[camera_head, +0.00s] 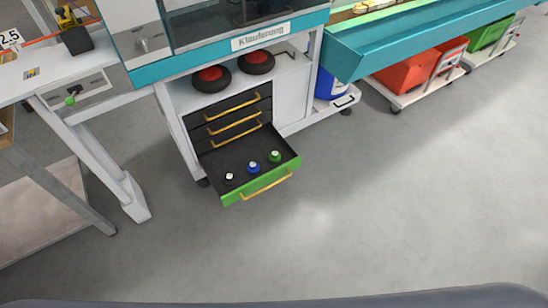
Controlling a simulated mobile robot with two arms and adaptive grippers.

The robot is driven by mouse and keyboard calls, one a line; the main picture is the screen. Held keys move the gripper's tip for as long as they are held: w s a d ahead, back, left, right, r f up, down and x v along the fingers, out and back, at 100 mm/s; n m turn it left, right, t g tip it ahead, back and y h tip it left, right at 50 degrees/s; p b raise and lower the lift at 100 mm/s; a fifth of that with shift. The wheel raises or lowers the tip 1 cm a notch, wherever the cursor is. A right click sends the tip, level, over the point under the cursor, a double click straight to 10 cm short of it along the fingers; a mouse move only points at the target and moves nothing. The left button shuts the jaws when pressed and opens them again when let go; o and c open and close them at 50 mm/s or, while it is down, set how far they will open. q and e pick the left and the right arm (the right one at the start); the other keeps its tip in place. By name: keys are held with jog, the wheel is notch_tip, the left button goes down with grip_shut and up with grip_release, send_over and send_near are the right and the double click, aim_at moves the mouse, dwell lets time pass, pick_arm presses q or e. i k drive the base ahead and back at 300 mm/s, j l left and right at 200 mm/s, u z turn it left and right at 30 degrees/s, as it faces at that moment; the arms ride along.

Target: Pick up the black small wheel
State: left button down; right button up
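The black small wheel (229,179) lies at the left of an open drawer (222,157), small and dark with a light centre. The drawer has a green front with a yellow handle and is pulled out low in a cabinet. A blue small wheel (253,167) and a green small wheel (275,156) lie in the same drawer, in a row to the right of the black one. Neither of my grippers shows in the head view.
Closed dark drawers with yellow handles (232,120) are above the open one. Two larger black wheels with red hubs (211,79) (257,62) sit on the shelf above. A white table leg (118,180) stands left of the drawer. The grey floor (320,215) in front is clear.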

aim_at(231, 180)
jog(key=u, duration=0.25)
jog(key=i+l+u, duration=0.15)
jog(key=u, duration=0.25)
jog(key=i+l+u, duration=0.15)
jog(key=l+u, duration=0.25)
jog(key=i+l+u, duration=0.1)
jog(key=u, duration=0.35)
jog(key=l+u, duration=0.4)
